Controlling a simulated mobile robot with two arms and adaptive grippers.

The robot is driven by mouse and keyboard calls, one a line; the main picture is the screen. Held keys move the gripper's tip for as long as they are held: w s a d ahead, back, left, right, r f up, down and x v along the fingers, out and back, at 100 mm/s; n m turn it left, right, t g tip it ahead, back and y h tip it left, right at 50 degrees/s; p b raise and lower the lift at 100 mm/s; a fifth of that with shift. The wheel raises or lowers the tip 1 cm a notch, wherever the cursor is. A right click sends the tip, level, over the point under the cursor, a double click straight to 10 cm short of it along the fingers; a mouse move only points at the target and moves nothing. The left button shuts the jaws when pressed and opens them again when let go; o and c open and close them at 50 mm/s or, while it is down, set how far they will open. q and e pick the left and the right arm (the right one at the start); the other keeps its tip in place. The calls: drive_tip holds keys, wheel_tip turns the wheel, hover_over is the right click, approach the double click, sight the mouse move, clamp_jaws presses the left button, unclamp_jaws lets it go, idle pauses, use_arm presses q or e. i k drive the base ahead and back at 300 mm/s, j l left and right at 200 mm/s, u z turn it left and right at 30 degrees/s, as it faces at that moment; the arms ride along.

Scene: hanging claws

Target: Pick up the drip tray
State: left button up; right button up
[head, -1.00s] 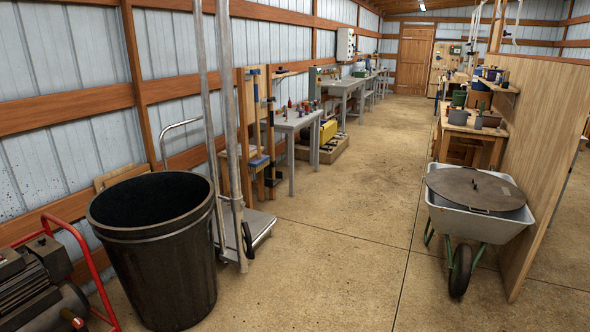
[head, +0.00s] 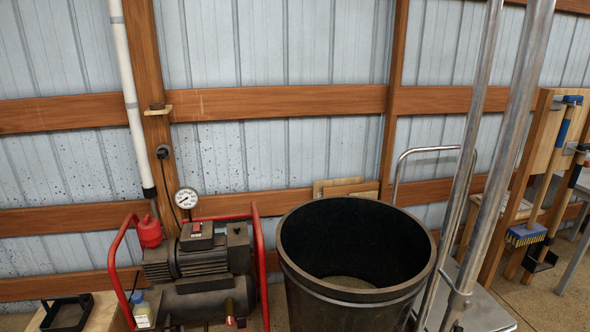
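A shallow black tray (head: 64,318), which looks like the drip tray, sits on a light wooden surface at the bottom left of the head view. Its lower part is near the picture's bottom edge. A small bottle (head: 142,309) with a blue cap stands to its right. Neither of my grippers shows in the head view, so I cannot see if they are open or shut.
A compressor (head: 200,262) with a red tube frame stands right of the wooden surface (head: 105,312). A large black bin (head: 345,305) is right of it, beside tall metal poles (head: 500,150). A wall with wooden beams (head: 280,103) runs behind.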

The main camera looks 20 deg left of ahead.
sight(70, 312)
drive_tip(key=i+j+u, duration=0.15)
drive_tip(key=u, duration=0.25)
drive_tip(key=i+u, duration=0.65)
drive_tip(key=u, duration=0.15)
drive_tip(key=i+u, duration=0.4)
drive_tip(key=k, duration=0.1)
